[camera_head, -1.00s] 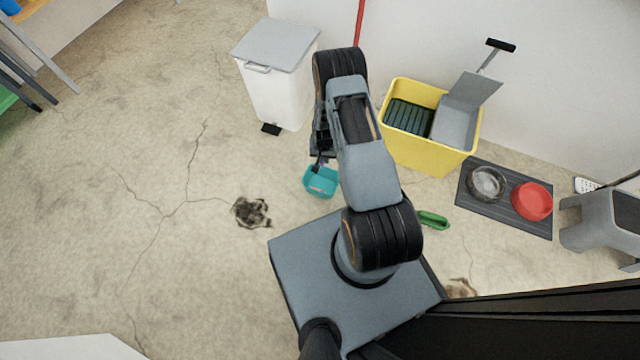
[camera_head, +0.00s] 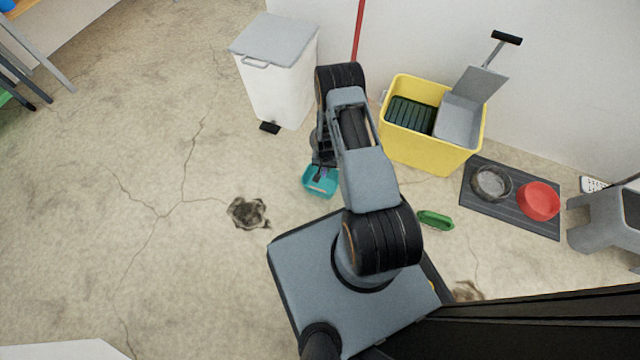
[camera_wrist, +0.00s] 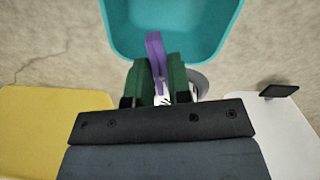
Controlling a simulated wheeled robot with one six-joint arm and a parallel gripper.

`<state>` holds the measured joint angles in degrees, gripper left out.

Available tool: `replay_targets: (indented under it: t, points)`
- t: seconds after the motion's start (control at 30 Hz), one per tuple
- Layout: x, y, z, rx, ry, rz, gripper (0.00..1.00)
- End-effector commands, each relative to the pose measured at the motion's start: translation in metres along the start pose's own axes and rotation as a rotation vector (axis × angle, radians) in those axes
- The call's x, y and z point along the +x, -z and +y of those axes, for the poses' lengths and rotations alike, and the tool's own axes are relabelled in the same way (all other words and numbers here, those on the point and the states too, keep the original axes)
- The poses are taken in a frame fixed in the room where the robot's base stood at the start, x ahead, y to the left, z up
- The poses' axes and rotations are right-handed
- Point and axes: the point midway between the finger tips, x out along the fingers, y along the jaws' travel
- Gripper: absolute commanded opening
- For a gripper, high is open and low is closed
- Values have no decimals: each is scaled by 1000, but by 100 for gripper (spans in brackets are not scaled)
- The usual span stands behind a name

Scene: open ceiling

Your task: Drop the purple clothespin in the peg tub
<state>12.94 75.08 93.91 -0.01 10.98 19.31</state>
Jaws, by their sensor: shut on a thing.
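The purple clothespin (camera_wrist: 154,48) is held between the two green-padded fingers of my gripper (camera_wrist: 160,75) in the wrist view. Its free end points toward the teal peg tub (camera_wrist: 190,55) and overlaps the tub's inside in that view. The peg tub also shows in the head view on the floor (camera_head: 320,182), left of my arm. My gripper (camera_head: 322,168) hangs over the tub there, mostly hidden by my arm. The clothespin is only a small dark purple patch in the head view. I cannot tell its exact height above the tub floor.
A white pedal bin (camera_head: 277,85) stands behind the tub and a yellow mop bucket (camera_head: 425,155) is to the right. A green brush (camera_head: 435,220) lies on the floor. A mat (camera_head: 485,206) holds a metal bowl and a red bowl (camera_head: 538,201). Floor at left is open.

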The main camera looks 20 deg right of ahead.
Motion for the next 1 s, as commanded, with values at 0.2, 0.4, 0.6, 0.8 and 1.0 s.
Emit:
replay_targets:
  t: [0.2,0.4,0.6,0.8,1.0]
  points:
    - [-1,0,0,0,0,0,26]
    - [-1,0,0,0,0,0,45]
    - [-1,0,0,0,0,0,48]
    - [-13,0,0,0,0,0,48]
    - [-52,1,0,0,1,2,48]
